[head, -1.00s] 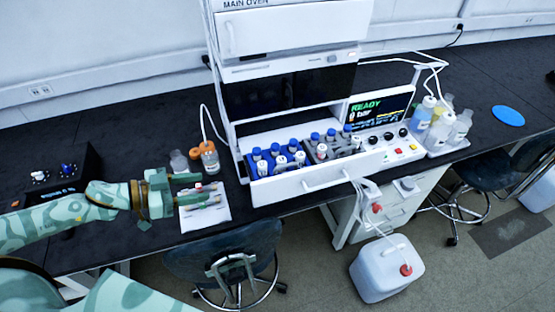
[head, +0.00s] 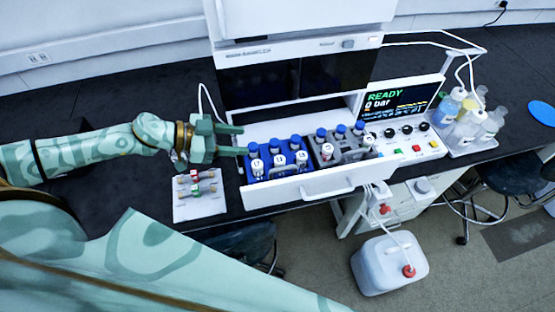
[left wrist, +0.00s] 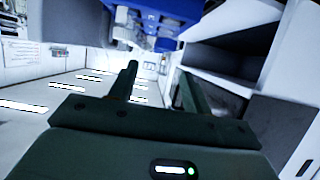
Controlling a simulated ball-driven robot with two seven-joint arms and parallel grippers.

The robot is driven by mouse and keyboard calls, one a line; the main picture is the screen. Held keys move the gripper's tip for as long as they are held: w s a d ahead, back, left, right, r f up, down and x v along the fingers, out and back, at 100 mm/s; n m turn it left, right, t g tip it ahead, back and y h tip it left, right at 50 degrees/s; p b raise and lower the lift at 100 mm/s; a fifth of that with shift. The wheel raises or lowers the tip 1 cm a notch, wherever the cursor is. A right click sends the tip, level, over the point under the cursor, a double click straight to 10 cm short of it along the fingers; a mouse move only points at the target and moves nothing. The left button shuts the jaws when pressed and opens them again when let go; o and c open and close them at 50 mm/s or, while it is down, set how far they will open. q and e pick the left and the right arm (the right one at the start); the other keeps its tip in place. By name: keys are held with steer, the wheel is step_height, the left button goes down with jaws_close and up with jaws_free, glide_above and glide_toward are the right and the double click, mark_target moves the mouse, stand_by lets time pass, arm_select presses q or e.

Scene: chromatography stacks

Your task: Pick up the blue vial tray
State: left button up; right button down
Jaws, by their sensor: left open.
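The blue vial tray (head: 268,166) sits at the left of the pulled-out white drawer (head: 318,186), holding several vials with blue or white caps. My left gripper (head: 241,140) is open and empty, its two fingers pointing right at the tray's left end. In the head view the fingertips overlap the drawer's left side; I cannot tell if they touch anything. In the left wrist view the open fingers (left wrist: 157,72) show below the blue tray (left wrist: 212,20), which is cut off by the top edge. My right gripper is not in view.
A grey vial tray (head: 345,154) stands beside the blue one in the drawer. The instrument's panel (head: 400,105) and a tray of bottles (head: 470,140) are to the right. A white mat with small parts (head: 200,207) lies below my left gripper. A white jug (head: 388,265) stands on the floor.

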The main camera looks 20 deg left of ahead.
mark_target(249, 146)
arm_select(q)
steer(key=x, duration=0.3)
steer(key=shift+w, duration=0.3)
steer(key=shift+w+d+f, duration=0.2)
steer(key=shift+d+f, duration=0.05)
steer(key=shift+d, duration=0.25)
steer(key=x, duration=0.5)
steer(key=shift+a+f, duration=0.15)
steer(key=shift+f, duration=0.05)
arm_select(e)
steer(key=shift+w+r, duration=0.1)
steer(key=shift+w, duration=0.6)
arm_select(q)
steer(key=shift+s, duration=0.1)
steer(key=shift+c, duration=0.3)
jaws_close()
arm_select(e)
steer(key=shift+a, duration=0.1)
